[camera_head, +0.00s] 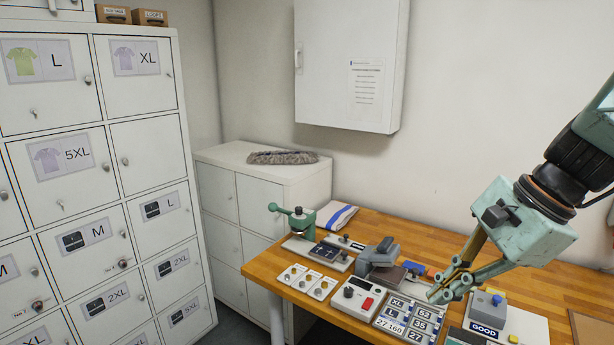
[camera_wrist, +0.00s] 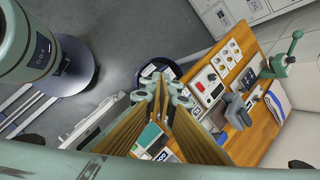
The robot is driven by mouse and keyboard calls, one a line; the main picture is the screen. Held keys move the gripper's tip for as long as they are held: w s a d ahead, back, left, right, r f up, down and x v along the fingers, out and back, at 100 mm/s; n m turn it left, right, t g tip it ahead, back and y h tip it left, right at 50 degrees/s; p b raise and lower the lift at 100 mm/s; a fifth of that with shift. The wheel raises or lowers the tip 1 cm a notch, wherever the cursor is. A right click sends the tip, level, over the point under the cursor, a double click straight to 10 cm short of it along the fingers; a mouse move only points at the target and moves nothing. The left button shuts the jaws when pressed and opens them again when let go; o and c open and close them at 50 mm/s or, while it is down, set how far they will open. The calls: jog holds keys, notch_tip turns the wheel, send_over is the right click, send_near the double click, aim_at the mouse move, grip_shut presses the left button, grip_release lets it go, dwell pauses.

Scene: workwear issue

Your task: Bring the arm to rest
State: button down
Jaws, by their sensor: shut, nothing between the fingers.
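My gripper (camera_head: 446,291) is at the right in the head view, above the wooden workbench (camera_head: 388,229). Its fingers are shut and empty, pointing down and to the left over the devices on the bench. In the wrist view my gripper (camera_wrist: 162,82) reaches up the middle of the picture, with its fingertips together and nothing between them. A size display panel (camera_head: 403,318) with number tiles lies just left of the fingertips in the head view. Whether the fingertips touch anything on the bench cannot be told.
A lever press (camera_head: 300,222), a grey stapler-like device (camera_head: 378,258), a device with a red button (camera_head: 357,298) and a box marked GOOD (camera_head: 487,312) stand on the bench. Lockers (camera_head: 75,209) fill the left. A wall cabinet (camera_head: 345,60) hangs behind. Bare wood shows at the back right.

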jog(key=s+a+r+n+h+b, duration=0.1)
jog(key=s+a+r+n+h, duration=0.1)
jog(key=s+n, duration=0.6)
jog(key=s+a+r+n+t+h+b, duration=0.1)
jog(key=s+r+n, duration=0.3)
jog(key=s+n, duration=0.4)
jog(key=shift+s+a+h, duration=0.65)
jog(key=shift+s+h, duration=0.25)
jog(key=shift+s, duration=1.95)
jog(key=shift+r, duration=0.1)
